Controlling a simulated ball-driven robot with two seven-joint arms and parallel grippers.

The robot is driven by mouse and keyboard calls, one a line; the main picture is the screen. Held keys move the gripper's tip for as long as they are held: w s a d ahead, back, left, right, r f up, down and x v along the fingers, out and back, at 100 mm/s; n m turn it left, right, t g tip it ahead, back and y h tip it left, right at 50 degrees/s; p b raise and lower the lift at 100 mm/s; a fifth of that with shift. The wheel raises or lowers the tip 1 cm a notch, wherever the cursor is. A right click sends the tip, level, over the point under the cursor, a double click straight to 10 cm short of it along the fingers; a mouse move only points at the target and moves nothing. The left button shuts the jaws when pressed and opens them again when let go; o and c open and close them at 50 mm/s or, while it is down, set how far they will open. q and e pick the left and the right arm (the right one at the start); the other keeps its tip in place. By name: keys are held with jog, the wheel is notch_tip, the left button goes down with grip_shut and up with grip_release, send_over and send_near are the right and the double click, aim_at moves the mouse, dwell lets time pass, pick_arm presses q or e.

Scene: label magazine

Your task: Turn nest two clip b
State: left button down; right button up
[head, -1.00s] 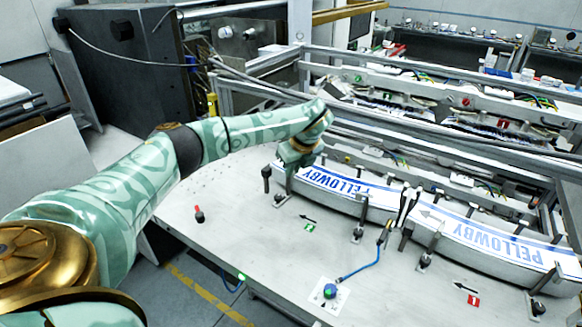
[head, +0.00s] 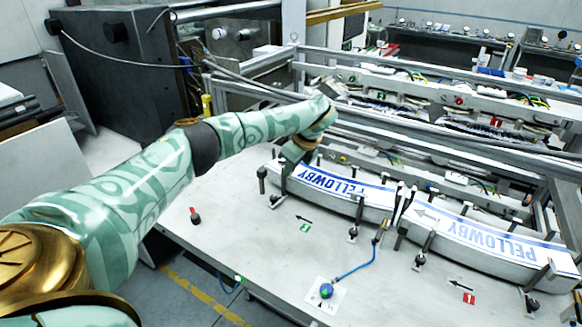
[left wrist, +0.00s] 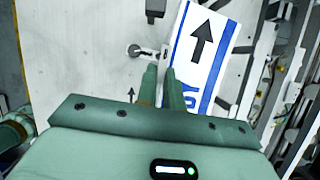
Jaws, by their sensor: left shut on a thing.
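My left gripper (head: 294,158) reaches over the far left end of the PELLOWBY label stack (head: 345,190) in nest two, beside the green 2 tag (head: 305,227). In the left wrist view its two fingers (left wrist: 163,68) are close together at the end of the stack (left wrist: 203,52), shut on a small clip there, whose gripped part is mostly hidden by the fingers. A round metal clip base (left wrist: 135,51) shows just left of the fingertips. Another upright clip (head: 358,215) stands at the stack's front side. My right gripper is not in view.
A second PELLOWBY stack (head: 490,240) lies to the right, near the red 1 tag (head: 468,298). A blue knob (head: 326,291) with a cable sits at the front. A red-topped post (head: 195,216) stands at left. Metal rails (head: 450,150) run behind.

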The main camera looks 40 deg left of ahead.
pick_arm(q)
jog(key=shift+r, duration=0.1)
jog(key=c, duration=1.5)
grip_release()
jog(key=b+v, duration=0.2)
jog(key=v, duration=1.4)
